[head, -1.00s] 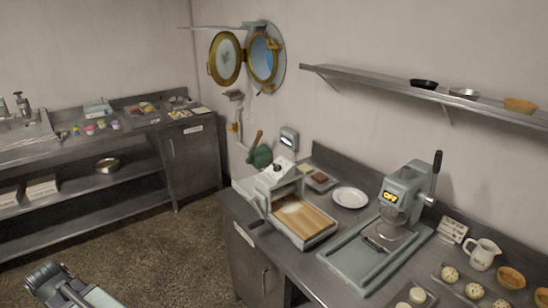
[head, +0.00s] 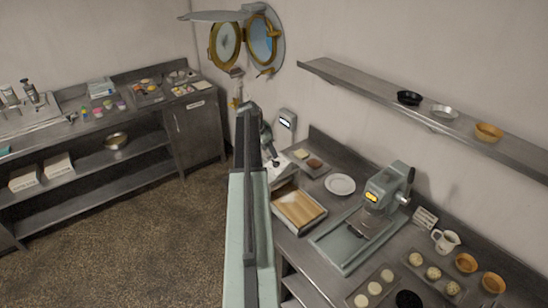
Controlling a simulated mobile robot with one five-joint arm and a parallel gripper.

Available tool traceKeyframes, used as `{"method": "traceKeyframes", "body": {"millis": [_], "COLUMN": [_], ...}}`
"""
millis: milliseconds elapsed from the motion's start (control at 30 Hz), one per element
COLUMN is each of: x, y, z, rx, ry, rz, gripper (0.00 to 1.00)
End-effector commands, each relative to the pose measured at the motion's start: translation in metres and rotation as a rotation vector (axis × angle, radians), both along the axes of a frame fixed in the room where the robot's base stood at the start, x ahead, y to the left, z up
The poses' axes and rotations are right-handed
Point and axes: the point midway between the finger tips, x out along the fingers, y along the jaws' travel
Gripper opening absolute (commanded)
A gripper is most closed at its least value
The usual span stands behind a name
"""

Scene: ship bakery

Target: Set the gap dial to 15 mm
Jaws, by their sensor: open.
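The dough-roller machine stands on the right-hand counter, with a wooden bed (head: 299,207) in a pale metal frame and a green crank (head: 266,135) at its back. My raised arm covers its left side and part of the crank. I cannot make out the gap dial or its setting; it is hidden or too small. My gripper (head: 248,112) is at the dark far end of my arm, in front of the machine in the picture. It is open with nothing visible in it. I cannot tell how far it is from the machine.
A small display box (head: 287,119) is behind the machine. A white plate (head: 340,184) and a press (head: 384,197) with a lever stand to the right. A tray of dough balls (head: 373,288) is at the front. A wall shelf (head: 420,120) overhangs the counter. Floor (head: 130,235) at left is clear.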

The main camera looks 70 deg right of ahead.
Motion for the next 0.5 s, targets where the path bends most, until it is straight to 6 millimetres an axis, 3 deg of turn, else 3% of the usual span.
{"method": "traceKeyframes", "body": {"millis": [400,500], "x": [-0.012,-0.014], "y": [-0.019,-0.023], "z": [-0.065,-0.073], "rx": [0.001,0.001], "ry": [0.000,0.000], "rz": [0.002,0.002], "gripper": [0.56,0.56]}}
